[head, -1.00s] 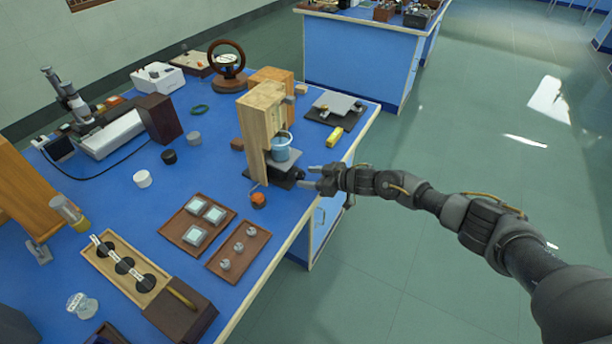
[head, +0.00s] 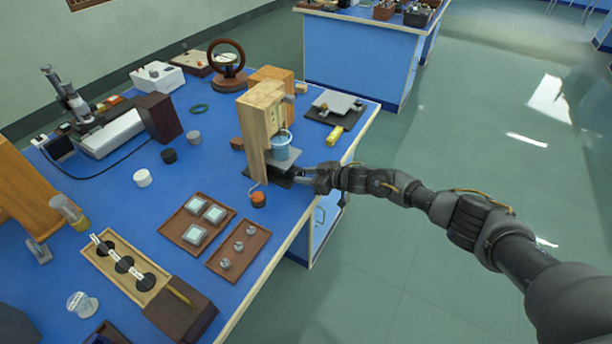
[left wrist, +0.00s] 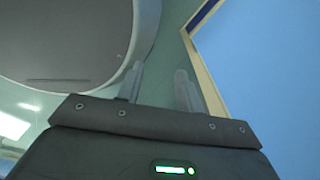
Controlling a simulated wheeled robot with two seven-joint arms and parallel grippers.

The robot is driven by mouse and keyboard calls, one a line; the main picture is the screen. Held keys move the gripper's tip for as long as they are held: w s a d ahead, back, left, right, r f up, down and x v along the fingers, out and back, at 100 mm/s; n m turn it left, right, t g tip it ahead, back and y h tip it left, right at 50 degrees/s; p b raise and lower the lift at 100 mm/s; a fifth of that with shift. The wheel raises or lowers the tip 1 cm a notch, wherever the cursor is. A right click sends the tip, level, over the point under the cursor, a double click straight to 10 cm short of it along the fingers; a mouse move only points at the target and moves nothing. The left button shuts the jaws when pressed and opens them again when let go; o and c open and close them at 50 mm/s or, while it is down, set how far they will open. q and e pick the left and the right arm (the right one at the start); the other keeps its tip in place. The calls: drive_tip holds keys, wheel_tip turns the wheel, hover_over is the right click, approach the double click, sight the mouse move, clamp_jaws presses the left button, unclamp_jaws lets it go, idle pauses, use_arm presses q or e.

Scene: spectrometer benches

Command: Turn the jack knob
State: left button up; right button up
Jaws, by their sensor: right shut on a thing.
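The jack (head: 284,162) is a small grey plate over a dark base, in front of the wooden stand (head: 254,135) near the right edge of the blue bench. A light-blue beaker (head: 281,147) stands on its plate. My right gripper (head: 303,174) is at the right-hand side of the jack, shut on the jack knob. The knob itself is hidden by the fingers. My left gripper (left wrist: 158,88) shows only in the left wrist view, its two fingers apart with nothing between them.
Trays (head: 238,248) lie nearer. The floor right of the bench is clear.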

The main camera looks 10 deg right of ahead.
drive_tip(key=m+b, duration=0.1)
drive_tip(key=m+g+y+b, duration=0.1)
drive_tip(key=b, duration=0.1)
drive_tip(key=shift+w+f+m+g+b, duration=0.2)
drive_tip(key=shift+f+m+g+b, duration=0.05)
drive_tip(key=shift+m+g+b, duration=0.05)
drive_tip(key=shift+d+r+m+g+y+b, duration=0.15)
drive_tip(key=shift+m+g+y+b, duration=0.45)
drive_tip(key=shift+m+b, duration=0.6)
drive_tip(key=o, duration=1)
drive_tip(key=v, duration=1)
drive_tip(key=shift+s+d+b, duration=0.2)
drive_tip(key=shift+d+b, duration=0.15)
